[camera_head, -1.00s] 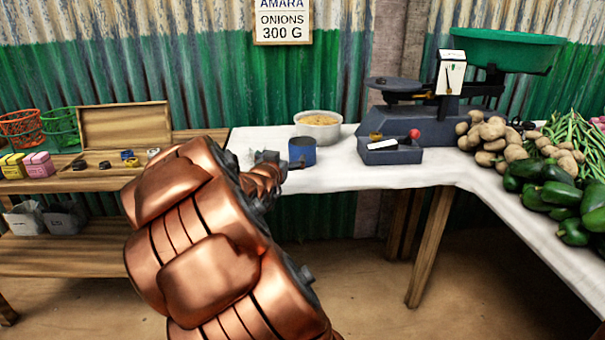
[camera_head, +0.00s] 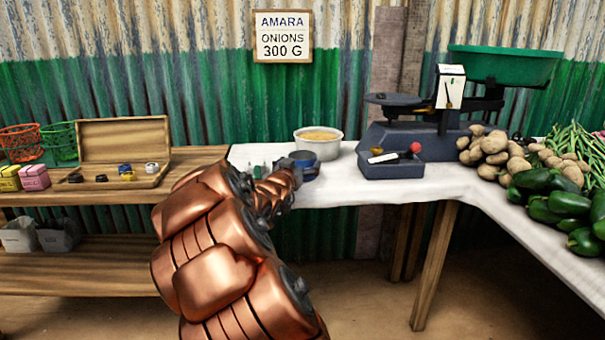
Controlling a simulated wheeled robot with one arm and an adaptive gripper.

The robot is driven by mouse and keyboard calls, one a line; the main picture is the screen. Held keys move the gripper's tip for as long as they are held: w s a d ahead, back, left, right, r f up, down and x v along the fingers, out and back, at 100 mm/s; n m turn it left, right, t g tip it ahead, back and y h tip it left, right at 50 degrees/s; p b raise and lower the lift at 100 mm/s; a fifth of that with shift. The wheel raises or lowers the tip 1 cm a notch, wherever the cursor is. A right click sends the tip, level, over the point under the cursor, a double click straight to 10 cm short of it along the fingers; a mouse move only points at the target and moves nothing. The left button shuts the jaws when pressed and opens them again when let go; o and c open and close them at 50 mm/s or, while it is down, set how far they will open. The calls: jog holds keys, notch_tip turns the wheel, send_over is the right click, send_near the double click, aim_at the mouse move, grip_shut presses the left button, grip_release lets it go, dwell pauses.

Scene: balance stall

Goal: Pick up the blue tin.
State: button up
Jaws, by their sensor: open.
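The blue tin (camera_head: 309,171) stands on the white-covered table in the middle of the view, just in front of a white bowl. My gripper (camera_head: 296,163) is at the tin, in front of its left part, and hides much of it. The gripper is open. The fingertips are small and partly hidden by my copper-coloured arm, so I cannot tell whether they touch the tin or lie around it.
The white bowl (camera_head: 318,149) of tan contents is close behind the tin. A dark tray (camera_head: 392,170) is at its right, by the scale (camera_head: 420,137). Potatoes (camera_head: 494,148) and green peppers (camera_head: 567,203) fill the right. An open wooden case (camera_head: 122,141) is at left.

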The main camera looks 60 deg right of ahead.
jog(key=shift+x, duration=1.2)
jog(key=c, duration=1.1)
jog(key=shift+r, duration=0.1)
